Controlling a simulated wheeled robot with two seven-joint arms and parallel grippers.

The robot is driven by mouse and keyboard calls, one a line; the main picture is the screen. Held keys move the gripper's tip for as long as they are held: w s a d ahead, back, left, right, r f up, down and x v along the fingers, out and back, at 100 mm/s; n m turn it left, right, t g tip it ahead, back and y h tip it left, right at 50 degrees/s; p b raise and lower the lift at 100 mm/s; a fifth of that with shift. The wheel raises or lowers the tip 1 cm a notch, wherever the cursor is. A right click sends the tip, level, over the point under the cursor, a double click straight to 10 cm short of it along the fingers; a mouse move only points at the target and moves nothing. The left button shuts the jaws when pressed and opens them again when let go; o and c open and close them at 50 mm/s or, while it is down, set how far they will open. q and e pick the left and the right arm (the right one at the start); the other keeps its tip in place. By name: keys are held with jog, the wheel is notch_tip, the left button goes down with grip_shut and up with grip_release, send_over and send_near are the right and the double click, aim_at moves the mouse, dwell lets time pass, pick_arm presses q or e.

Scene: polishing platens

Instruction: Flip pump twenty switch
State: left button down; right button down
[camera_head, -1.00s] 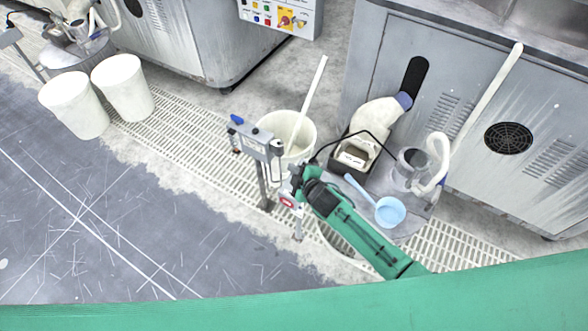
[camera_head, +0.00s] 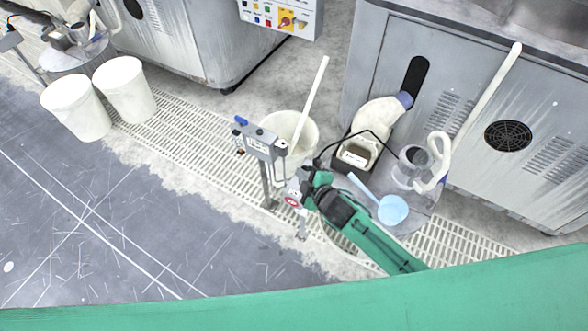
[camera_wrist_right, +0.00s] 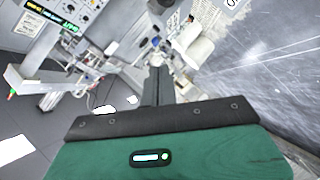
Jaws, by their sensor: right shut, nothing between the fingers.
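A grey switch box (camera_head: 258,143) on a thin post stands in the middle of the head view, with a blue lever on its top left and small controls on its face. Its lettering is too small to read. My right gripper (camera_head: 293,192) is just below and right of the box, apart from it in the picture. Its fingers (camera_wrist_right: 157,75) show in the wrist view, shut together and empty. What lies just beyond them there is too small to tell. My left gripper is out of view.
A white bucket (camera_head: 306,148) with a pale stick stands behind the box. A black container (camera_head: 355,155), a clear jug (camera_head: 409,168) and a light-blue ladle (camera_head: 392,210) are to the right. Two white buckets (camera_head: 75,110) stand left. Grey machine cabinets (camera_head: 470,110) line the back.

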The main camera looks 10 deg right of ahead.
jog(key=shift+v, duration=1.1)
jog(key=shift+a+r, duration=0.1)
jog(key=shift+a, duration=0.05)
